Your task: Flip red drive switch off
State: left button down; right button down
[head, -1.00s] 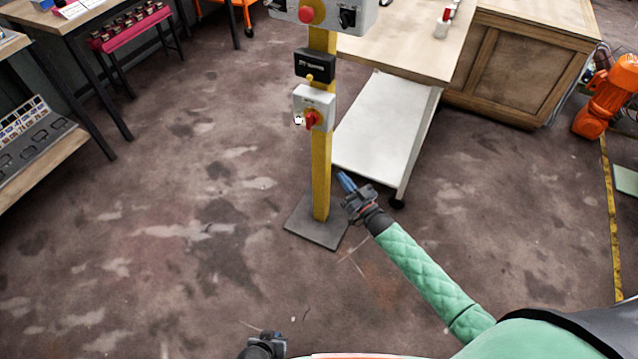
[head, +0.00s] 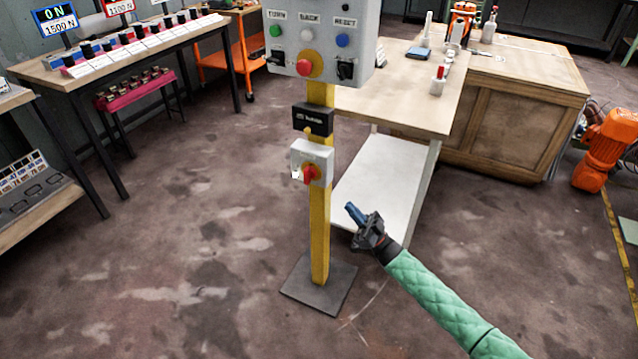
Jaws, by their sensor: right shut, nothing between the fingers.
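The red drive switch (head: 310,174) is a red rotary handle on a small light-grey box (head: 318,153) fixed to a yellow post (head: 321,235). The handle looks tilted; its exact setting is too small to read. My right gripper (head: 352,211) is shut and empty, with blue fingertips pointing up and left. In the picture it is to the right of the post and below the switch box, apart from both. My left gripper is out of view.
Above the switch are a black box (head: 313,119) and a grey control panel (head: 322,35) with several buttons. The post stands on a dark base plate (head: 319,284). A wooden table (head: 400,93) with a white lower shelf (head: 384,183) is behind right. The floor left is clear.

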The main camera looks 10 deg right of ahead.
aim_at(309, 170)
jog(key=shift+r, duration=0.1)
